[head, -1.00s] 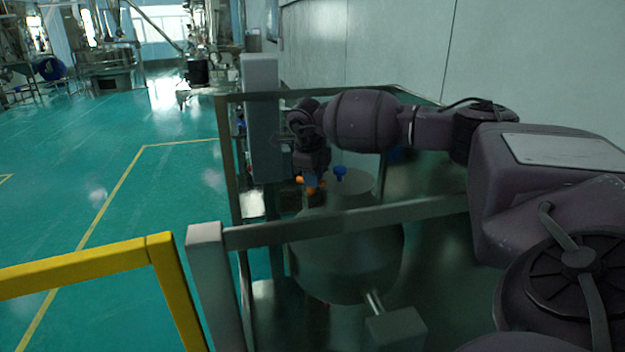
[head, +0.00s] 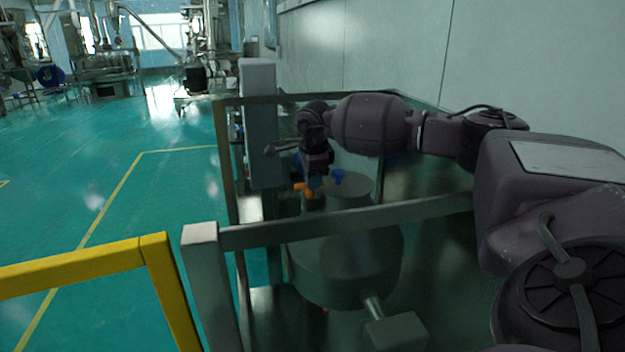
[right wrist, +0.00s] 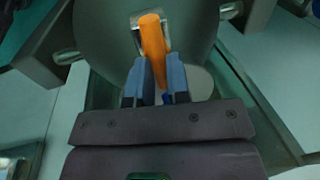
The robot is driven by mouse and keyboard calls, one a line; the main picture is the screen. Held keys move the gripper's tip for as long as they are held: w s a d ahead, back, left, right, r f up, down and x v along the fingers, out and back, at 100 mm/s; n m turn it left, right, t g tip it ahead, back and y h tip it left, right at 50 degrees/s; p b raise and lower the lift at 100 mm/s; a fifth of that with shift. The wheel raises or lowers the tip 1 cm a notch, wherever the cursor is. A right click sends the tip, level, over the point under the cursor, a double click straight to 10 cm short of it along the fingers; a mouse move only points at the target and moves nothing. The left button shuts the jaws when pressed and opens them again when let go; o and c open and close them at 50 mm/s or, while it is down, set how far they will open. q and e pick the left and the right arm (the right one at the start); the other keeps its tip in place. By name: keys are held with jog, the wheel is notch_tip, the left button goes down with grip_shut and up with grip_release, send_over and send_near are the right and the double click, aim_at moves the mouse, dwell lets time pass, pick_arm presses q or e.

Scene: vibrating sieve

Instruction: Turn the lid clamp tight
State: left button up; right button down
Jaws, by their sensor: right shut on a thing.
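The lid clamp has an orange handle (right wrist: 153,45), which meets a small metal bracket on the grey sieve drum in the right wrist view. My right gripper (right wrist: 158,78) is shut on this handle, with a blue-grey finger on each side of it. In the head view the orange handle (head: 302,188) shows just below my right gripper (head: 316,178), at the left of the round lid (head: 352,190). A blue knob (head: 338,177) stands on the lid. The sieve drum (head: 345,268) is below, partly behind a rail. My left gripper is not in view.
A metal frame rail (head: 350,222) runs between me and the drum. A grey upright box (head: 262,120) stands left of my right gripper. A yellow barrier (head: 80,266) is at the lower left. Green floor (head: 110,205) lies open on the left.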

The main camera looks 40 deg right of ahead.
dwell(0.4)
jog(key=c, duration=1.1)
grip_release()
jog(key=shift+r, duration=0.1)
notch_tip(320, 180, up, 10)
jog(key=s+a, duration=0.1)
jog(key=shift+s+a+r+b, duration=0.15)
jog(key=shift+s+r+b, duration=0.15)
jog(key=shift+b, duration=0.15)
jog(key=shift+s+f, duration=0.1)
jog(key=shift+f, duration=0.05)
